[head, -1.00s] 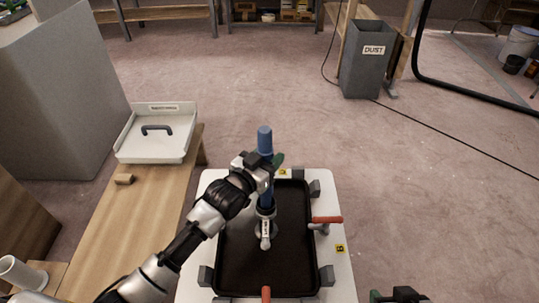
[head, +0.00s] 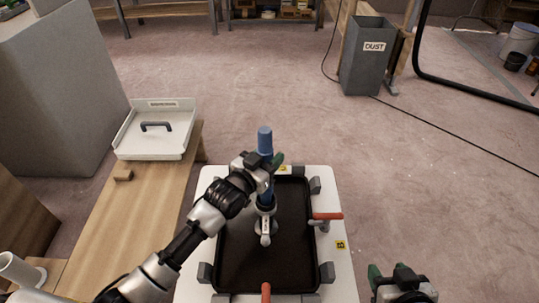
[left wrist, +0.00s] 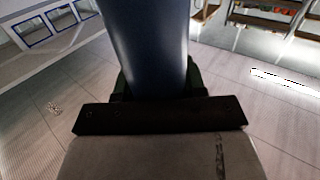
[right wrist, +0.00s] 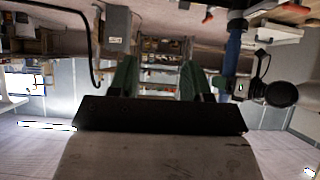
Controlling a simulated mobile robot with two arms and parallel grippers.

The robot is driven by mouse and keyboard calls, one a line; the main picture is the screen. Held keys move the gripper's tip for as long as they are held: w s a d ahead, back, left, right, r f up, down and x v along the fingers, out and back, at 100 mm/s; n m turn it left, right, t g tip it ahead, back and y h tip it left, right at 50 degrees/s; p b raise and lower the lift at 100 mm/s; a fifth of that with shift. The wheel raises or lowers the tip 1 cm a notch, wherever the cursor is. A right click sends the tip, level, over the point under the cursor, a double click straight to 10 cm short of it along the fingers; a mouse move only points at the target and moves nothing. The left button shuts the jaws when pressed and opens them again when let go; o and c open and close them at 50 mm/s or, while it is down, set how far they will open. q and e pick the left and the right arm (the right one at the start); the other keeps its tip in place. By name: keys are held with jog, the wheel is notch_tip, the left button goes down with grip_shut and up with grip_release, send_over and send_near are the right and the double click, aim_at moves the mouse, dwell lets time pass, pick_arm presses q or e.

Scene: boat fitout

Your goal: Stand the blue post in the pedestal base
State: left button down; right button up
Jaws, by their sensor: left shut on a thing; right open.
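The blue post (head: 265,142) stands upright over the black tray in the head view. My left gripper (head: 267,162) is shut on its upper part; the post also fills the middle of the left wrist view (left wrist: 150,45). The post's lower end meets the grey pedestal base (head: 264,226) in the tray. How deep it sits in the base cannot be told. My right gripper (head: 390,278) is open and empty at the lower right, apart from the post. Its spread green fingers show in the right wrist view (right wrist: 160,80), with the post (right wrist: 233,55) beyond them.
The black tray (head: 240,265) lies on a white board (head: 343,275) with grey corner blocks and red-handled clamps (head: 327,216). A wooden bench (head: 130,215) at left carries a white tray with a handle (head: 130,142).

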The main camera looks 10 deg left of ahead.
pick_arm(q)
jog(key=shift+f+b, duration=0.3)
jog(key=shift+f, duration=0.3)
pick_arm(e)
jog(key=shift+w+a+r+t+y, duration=0.2)
jog(key=shift+w+a+r+t, duration=0.05)
jog(key=shift+w+r+t, duration=0.35)
jog(key=shift+w+a+r+t+y, duration=0.25)
jog(key=shift+w+r+t, duration=0.2)
jog(key=shift+r+t, duration=0.15)
pick_arm(q)
jog(key=c, duration=0.6)
grip_release()
jog(key=shift+o, duration=0.3)
pick_arm(e)
jog(key=shift+s+f, duration=0.1)
jog(key=shift+f, duration=0.05)
pick_arm(q)
jog(key=shift+f, duration=0.15)
jog(key=p+v, duration=0.2)
jog(key=v, duration=0.8)
jog(key=shift+s+a, duration=0.2)
jog(key=shift+s, duration=0.15)
pick_arm(e)
jog(key=s+d+f+g+h, duration=0.2)
jog(key=s+d+f+g, duration=0.1)
jog(key=s+f+g, duration=0.2)
jog(key=s+g, duration=0.2)
jog(key=shift+s, duration=0.3)
